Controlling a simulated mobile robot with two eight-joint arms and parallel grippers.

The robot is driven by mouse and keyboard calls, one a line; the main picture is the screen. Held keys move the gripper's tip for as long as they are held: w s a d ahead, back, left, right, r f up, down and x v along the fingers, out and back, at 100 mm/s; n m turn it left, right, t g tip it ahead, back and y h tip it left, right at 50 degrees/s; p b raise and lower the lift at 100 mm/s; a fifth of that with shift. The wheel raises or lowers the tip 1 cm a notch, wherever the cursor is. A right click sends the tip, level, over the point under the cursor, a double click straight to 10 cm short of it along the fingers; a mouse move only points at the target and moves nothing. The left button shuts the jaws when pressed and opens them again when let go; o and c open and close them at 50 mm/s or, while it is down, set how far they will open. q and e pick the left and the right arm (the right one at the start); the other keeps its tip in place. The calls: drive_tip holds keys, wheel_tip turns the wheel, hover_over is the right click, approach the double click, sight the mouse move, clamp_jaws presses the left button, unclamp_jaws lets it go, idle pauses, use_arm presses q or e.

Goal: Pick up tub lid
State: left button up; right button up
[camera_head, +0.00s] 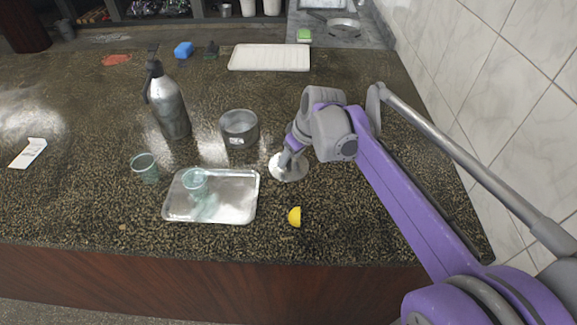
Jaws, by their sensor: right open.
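A round pale grey disc that looks like the tub lid (289,172) lies on the speckled stone counter, partly hidden by my right gripper. My right gripper (286,158) is open and reaches down over the lid's upper part; whether its fingers touch the lid cannot be told. A dark grey round tub (239,130) stands upright to the left of the gripper. My left gripper is not in view.
A metal tray (240,211) holds a greenish glass (195,182); another glass (145,168) stands left of it. A yellow lemon half (294,217) lies right of the tray. A metal bottle (168,103) stands behind. A white tray (270,58) lies at the back. Tiled wall (510,110) bounds the right.

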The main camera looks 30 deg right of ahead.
drive_tip(key=shift+w+f, duration=0.15)
drive_tip(key=shift+f, duration=0.25)
drive_tip(key=shift+c, duration=0.3)
clamp_jaws()
drive_tip(key=shift+r, duration=0.15)
